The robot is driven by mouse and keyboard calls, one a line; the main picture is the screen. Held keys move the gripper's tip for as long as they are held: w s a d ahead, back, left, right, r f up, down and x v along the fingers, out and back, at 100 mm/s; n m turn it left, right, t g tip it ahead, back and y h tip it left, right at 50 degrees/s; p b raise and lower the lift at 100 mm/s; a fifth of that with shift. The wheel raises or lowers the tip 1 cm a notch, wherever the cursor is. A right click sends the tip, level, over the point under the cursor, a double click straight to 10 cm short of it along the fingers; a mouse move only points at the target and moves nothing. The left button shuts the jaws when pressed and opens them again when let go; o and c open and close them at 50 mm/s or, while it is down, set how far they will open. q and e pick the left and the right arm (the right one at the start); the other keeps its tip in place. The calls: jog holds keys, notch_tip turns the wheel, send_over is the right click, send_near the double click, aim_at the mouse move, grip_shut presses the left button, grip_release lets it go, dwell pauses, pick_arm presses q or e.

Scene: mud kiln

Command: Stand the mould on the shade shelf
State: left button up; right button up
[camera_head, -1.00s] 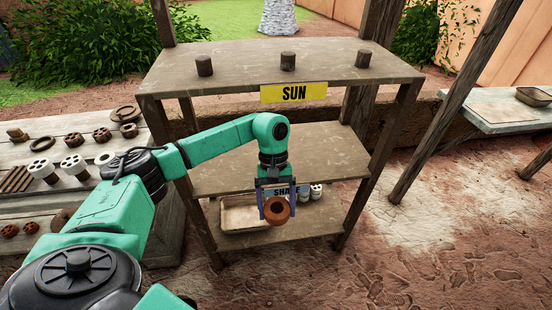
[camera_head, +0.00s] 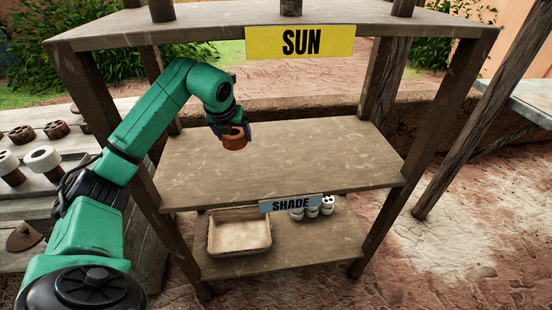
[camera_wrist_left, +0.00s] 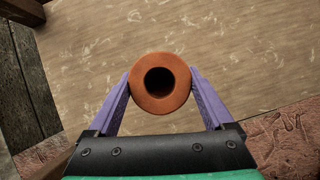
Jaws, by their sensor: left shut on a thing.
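A mould (camera_head: 236,141), orange-brown and round with a dark hole in its middle, is held between the fingers of my left gripper (camera_head: 234,131). In the left wrist view the mould (camera_wrist_left: 160,106) sits between the two purple fingers with the hole facing the camera. The shade shelf (camera_head: 300,170) is the bare middle board, with a blue SHADE sign (camera_head: 290,203) at its front edge. The gripper holds the mould over the left part of this board; I cannot tell whether it touches. My right gripper is not in view.
Wooden posts (camera_head: 115,135) flank the rack. The bottom shelf holds a pale tray (camera_head: 240,233) and small white pieces (camera_head: 312,208). The middle board is otherwise clear.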

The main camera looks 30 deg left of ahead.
aim_at(239, 166)
pick_arm(q)
jog(key=f, duration=0.9)
jog(key=shift+s+f, duration=0.2)
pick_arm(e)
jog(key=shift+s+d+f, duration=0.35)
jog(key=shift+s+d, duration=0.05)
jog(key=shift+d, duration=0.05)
pick_arm(q)
jog(key=o, duration=1.5)
jog(key=shift+f+b, duration=0.1)
jog(key=shift+b, duration=0.2)
jog(key=shift+o, duration=0.2)
jog(key=shift+s+r, duration=0.1)
jog(key=shift+r, duration=0.25)
jog(key=v, duration=1.1)
jog(key=shift+s+d+r, duration=0.2)
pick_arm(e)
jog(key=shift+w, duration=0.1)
pick_arm(q)
jog(key=shift+f, duration=0.15)
